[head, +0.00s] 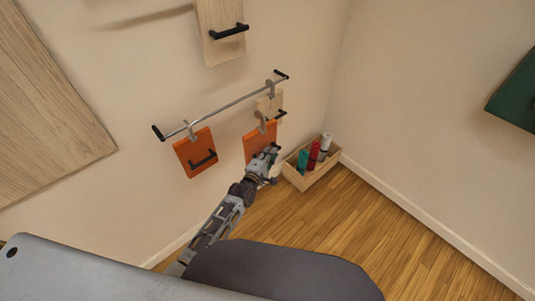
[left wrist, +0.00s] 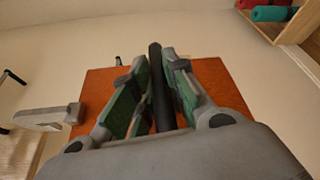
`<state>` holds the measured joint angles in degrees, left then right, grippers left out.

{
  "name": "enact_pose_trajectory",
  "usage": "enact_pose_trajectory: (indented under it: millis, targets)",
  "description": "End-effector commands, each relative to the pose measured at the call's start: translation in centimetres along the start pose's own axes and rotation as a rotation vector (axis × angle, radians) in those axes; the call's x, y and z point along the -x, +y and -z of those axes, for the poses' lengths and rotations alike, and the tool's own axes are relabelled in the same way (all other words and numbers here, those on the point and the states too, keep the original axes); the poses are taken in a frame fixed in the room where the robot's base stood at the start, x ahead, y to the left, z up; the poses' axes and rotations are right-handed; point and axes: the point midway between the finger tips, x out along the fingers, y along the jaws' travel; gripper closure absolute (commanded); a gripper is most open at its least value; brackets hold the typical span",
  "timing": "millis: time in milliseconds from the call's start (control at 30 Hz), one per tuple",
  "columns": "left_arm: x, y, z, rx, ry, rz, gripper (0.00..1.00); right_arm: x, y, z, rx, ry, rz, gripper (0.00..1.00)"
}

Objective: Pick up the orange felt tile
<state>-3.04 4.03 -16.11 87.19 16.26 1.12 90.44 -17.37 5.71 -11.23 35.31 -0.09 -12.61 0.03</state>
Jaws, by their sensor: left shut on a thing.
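An orange felt tile (head: 258,138) with a black bar handle hangs at the wall rail, to the right of a second orange tile (head: 195,153) that has its own black handle. My left gripper (head: 268,156) is in front of the right-hand orange tile and covers its lower part. In the left wrist view, the fingers (left wrist: 158,62) close on the black handle (left wrist: 160,100) from both sides, with the orange tile (left wrist: 225,88) behind them. Whether the tile's hook still rests on the rail is too small to tell. My right gripper is not in view.
A metal rail (head: 234,103) with hooks runs along the wall. A pale tile (head: 268,104) hangs near its right end, close to the held one. A wooden box (head: 316,174) with several rolls stands below right. A wooden board (head: 222,35) hangs above. The floor (head: 330,225) is clear.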

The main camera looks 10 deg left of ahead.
Motion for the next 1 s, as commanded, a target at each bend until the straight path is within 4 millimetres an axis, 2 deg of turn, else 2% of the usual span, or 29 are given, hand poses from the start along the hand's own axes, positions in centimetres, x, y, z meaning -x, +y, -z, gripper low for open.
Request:
enact_pose_trajectory:
  millis: [200,367,767,1000]
  targets:
    - [-0.1,0.1,-0.2,-0.001,-0.001,-0.003,1.00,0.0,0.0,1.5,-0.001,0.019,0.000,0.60]
    - [-0.1,0.1,-0.2,-0.001,-0.001,-0.003,1.00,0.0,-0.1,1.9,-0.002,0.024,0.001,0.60]
    - [0.1,0.1,-0.2,0.000,0.001,-0.003,1.00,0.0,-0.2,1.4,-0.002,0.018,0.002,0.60]
    - [1.4,0.5,-0.3,0.005,0.018,-0.007,1.00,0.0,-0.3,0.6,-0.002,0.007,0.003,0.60]
